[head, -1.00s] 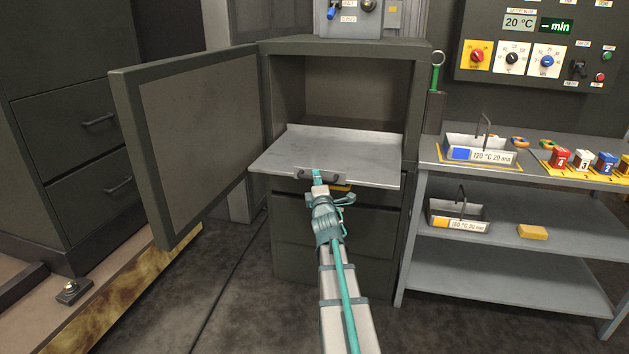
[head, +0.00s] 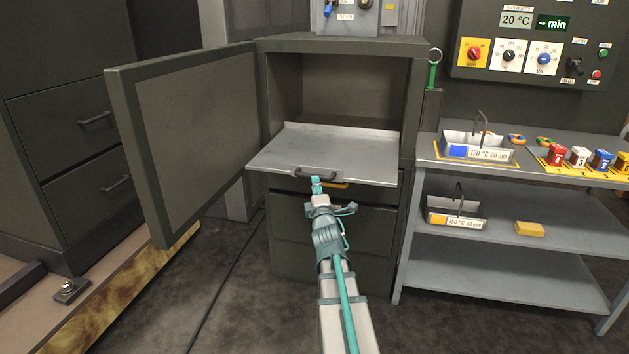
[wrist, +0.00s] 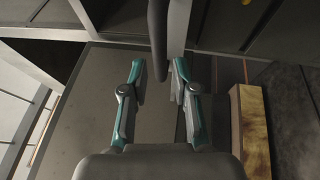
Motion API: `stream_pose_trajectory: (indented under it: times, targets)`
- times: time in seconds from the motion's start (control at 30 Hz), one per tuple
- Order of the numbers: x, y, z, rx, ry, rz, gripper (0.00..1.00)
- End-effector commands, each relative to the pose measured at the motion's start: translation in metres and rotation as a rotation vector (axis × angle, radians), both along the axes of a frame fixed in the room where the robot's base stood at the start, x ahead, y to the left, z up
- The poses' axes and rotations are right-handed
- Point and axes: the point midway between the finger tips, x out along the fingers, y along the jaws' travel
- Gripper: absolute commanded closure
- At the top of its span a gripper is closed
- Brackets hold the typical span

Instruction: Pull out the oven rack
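The oven rack (head: 330,155) is a grey metal shelf that sticks out well past the front of the open oven (head: 345,85). Its dark bar handle (head: 317,176) is on the front edge. My gripper (head: 316,186) is just in front of and slightly below the handle in the head view. In the wrist view my gripper's fingers (wrist: 158,72) are apart, with nothing clasped. A dark bar, apparently the handle (wrist: 157,35), shows at and beyond the fingertips. Whether a finger touches it I cannot tell.
The oven door (head: 195,140) stands wide open at the left. A grey shelf table (head: 435,160) with labelled trays (head: 475,153) stands close on the right. Drawers are below the rack. The floor in front is clear.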

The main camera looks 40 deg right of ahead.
Motion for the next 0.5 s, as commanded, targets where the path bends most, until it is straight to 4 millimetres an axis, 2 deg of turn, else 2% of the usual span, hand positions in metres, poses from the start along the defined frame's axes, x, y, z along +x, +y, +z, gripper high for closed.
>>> stream_pose_trajectory:
  times: [0.03, 0.2, 0.33, 0.5]
  targets:
    - [-0.014, 0.008, -0.002, 0.0, 0.001, 0.0, 0.71]
    - [-0.041, 0.023, -0.007, 0.0, 0.0, 0.0, 0.71]
    - [-0.053, 0.03, -0.01, 0.0, 0.0, 0.0, 0.71]
    - [-0.058, 0.032, -0.012, 0.0, 0.0, 0.0, 0.71]
